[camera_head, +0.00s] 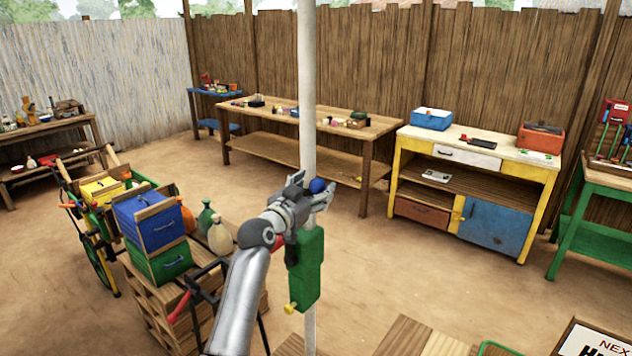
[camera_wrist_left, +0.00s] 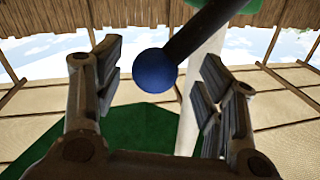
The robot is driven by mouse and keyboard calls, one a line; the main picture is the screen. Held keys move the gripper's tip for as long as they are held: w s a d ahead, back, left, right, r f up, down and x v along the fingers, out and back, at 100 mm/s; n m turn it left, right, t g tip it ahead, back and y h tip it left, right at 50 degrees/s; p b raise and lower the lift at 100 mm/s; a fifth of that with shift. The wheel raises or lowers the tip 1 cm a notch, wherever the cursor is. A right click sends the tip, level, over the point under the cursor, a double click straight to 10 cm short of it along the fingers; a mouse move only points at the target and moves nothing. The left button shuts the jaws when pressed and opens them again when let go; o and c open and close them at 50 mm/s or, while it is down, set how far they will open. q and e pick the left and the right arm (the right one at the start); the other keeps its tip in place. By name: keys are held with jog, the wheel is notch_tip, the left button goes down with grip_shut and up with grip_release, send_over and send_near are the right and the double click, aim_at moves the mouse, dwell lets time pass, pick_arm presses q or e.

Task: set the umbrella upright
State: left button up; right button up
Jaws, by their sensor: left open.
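The umbrella's white pole (camera_head: 309,90) runs upright through the middle of the head view; its canopy is not clearly in view there. A green box (camera_head: 306,272) with a yellow knob (camera_head: 291,308) is on the pole. A blue ball knob (camera_head: 317,185) shows just above the box. In the left wrist view the blue knob (camera_wrist_left: 154,73) ends a dark rod (camera_wrist_left: 200,30), with the white pole (camera_wrist_left: 200,100) behind. My left gripper (camera_head: 316,188) is open, its fingers on either side of the knob with visible gaps. My right gripper is not in view.
Wooden crates with a blue box (camera_head: 148,222) and a green box (camera_head: 160,262) stand left of my left arm. Benches (camera_head: 340,125) and a yellow-framed cabinet (camera_head: 470,165) line the back. A sign (camera_head: 598,340) is at bottom right. The middle floor is clear.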

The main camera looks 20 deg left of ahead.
pick_arm(q)
jog(key=shift+w+d, duration=0.2)
jog(key=shift+w, duration=0.65)
